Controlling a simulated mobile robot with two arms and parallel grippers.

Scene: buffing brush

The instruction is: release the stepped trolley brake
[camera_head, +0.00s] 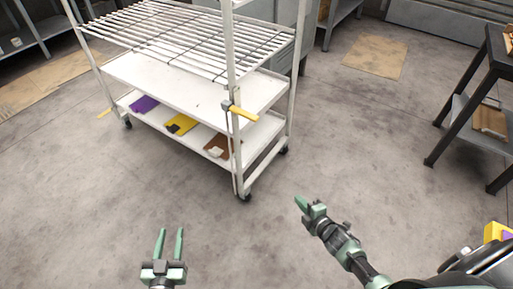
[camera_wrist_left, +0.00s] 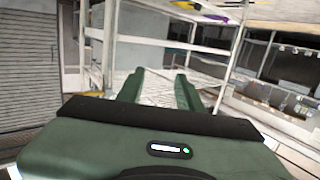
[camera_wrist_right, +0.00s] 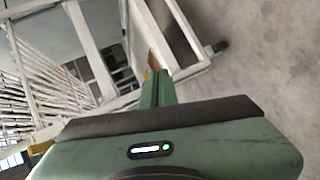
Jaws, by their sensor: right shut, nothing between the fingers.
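The white trolley (camera_head: 180,82) stands upright on the floor, with a wire top and two solid shelves. A yellow brake lever (camera_head: 243,113) is fixed on its near corner post and points to the right.
Purple (camera_head: 144,104), yellow (camera_head: 181,124) and brown (camera_head: 217,147) pads lie on the trolley's bottom shelf. A dark caster (camera_head: 245,198) is under its near corner. A dark workbench (camera_head: 460,125) stands at the right. The floor between is clear.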

